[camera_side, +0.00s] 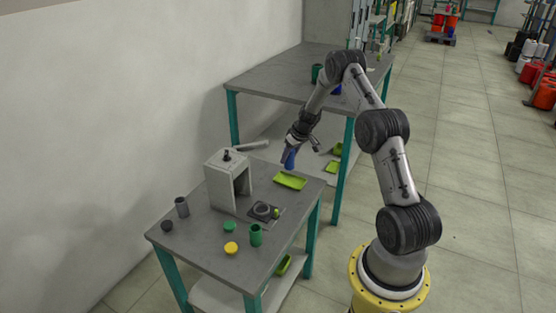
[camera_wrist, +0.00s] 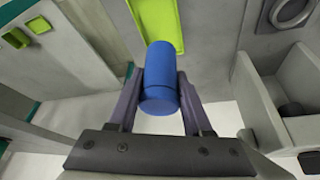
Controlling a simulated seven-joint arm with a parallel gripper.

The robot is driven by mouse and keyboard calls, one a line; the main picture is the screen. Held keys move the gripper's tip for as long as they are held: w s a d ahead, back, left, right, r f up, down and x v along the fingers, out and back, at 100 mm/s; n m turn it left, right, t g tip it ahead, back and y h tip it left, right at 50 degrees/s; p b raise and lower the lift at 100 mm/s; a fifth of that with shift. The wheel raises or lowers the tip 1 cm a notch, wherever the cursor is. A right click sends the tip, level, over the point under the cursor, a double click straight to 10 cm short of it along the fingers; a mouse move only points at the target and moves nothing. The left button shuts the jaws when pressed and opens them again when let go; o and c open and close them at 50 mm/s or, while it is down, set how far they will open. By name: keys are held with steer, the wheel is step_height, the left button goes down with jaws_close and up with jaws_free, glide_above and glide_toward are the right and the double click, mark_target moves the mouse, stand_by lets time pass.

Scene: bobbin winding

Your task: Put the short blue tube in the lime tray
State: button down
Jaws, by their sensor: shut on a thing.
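My gripper (camera_wrist: 160,95) is shut on the short blue tube (camera_wrist: 160,75), which sits between its two fingers in the wrist view. In the side view the blue tube (camera_side: 290,160) hangs below my gripper (camera_side: 293,148), above the table's back edge area. The lime tray (camera_side: 290,181) lies flat on the near table, just below the tube in the side view. In the wrist view the lime tray (camera_wrist: 150,20) shows beyond the tube, partly hidden by it. The tray looks empty where I can see it.
A grey machine frame (camera_side: 228,180) stands left of the tray. A dark fixture with a ring (camera_side: 263,210) lies in front of it. A green cup (camera_side: 256,235), a yellow disc (camera_side: 231,248), a green disc (camera_side: 229,227) and a grey cup (camera_side: 182,207) stand on the near table (camera_side: 205,260).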

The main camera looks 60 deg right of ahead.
steer(key=shift+s+d+f, duration=0.1)
steer(key=shift+d+f, duration=0.2)
steer(key=shift+f, duration=2.15)
steer(key=shift+f, duration=0.8)
steer(key=shift+f, duration=0.2)
steer(key=shift+c, duration=1.2)
jaws_free()
steer(key=shift+r, duration=3.55)
